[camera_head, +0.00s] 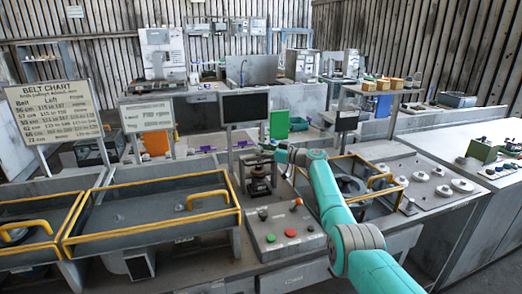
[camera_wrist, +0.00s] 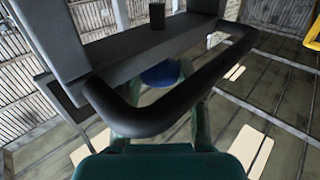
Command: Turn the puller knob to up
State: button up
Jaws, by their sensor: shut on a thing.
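The puller (camera_head: 260,178) is a small dark upright device on the middle bench in the head view. My gripper (camera_head: 268,151) is at its top, small and partly hidden by my teal arm. In the wrist view, my dark green gripper (camera_wrist: 165,95) reaches under a thick black bar handle (camera_wrist: 190,92) that crosses in front of it. A blue round piece (camera_wrist: 160,73) shows between the fingers; it appears to be the puller knob, with the fingers shut on it. The exact contact is hidden by the bar, and the knob's pointing direction cannot be read.
A dark monitor (camera_head: 245,106) stands behind the puller. Red and green buttons (camera_head: 280,235) are on the panel in front. A yellow-railed tray (camera_head: 150,215) lies to the left, and another yellow-railed frame (camera_head: 350,185) lies right, beside my arm.

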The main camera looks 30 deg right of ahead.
jog(key=shift+f+n+y, duration=0.1)
jog(key=shift+n+y, duration=0.2)
jog(key=shift+y, duration=0.1)
dwell(0.3)
jog(key=o, duration=1.1)
jog(key=shift+o, duration=0.2)
notch_tip(320, 180, up, 10)
jog(key=shift+r, duration=0.1)
